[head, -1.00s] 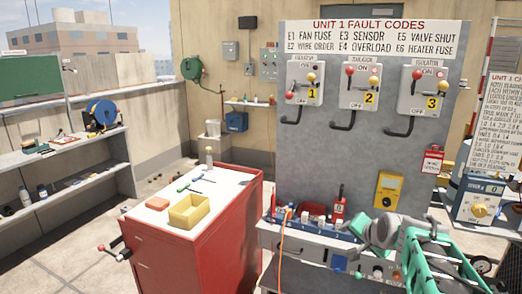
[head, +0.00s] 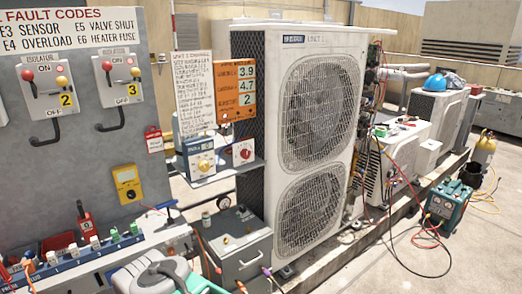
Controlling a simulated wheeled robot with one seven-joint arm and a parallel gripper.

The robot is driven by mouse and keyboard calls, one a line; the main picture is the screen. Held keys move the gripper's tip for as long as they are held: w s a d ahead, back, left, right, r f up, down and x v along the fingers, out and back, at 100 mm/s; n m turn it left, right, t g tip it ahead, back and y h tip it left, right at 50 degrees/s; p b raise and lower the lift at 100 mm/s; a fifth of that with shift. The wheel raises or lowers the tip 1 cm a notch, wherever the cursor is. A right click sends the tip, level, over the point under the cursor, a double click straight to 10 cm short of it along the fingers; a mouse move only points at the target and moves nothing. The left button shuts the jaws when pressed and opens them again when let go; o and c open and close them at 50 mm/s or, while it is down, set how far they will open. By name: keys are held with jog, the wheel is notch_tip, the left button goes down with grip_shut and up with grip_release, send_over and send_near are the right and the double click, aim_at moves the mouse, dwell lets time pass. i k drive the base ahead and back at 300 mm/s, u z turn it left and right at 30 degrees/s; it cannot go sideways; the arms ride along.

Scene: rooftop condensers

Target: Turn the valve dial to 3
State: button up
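Two dials stand on a small shelf left of the big condenser. One is a red dial (head: 243,152) on a white plate. The other is a yellow dial (head: 204,165) on a blue and white box. I cannot tell which one is the valve dial, and their markings are too small to read. An orange board (head: 236,92) above them shows 3.9, 4.7 and 2. Part of my grey and green arm shows at the bottom left, over the bench edge.
A tall white condenser (head: 298,195) with two fans stands right of the shelf. A grey metal box (head: 240,256) stands below the shelf. A bench (head: 95,262) with a row of switches runs along the lower left. Hoses and a green machine (head: 446,202) lie on the right floor.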

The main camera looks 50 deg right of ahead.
aim_at(245, 153)
jog(key=z, duration=0.7)
jog(key=i, duration=0.7)
jog(key=u, duration=0.15)
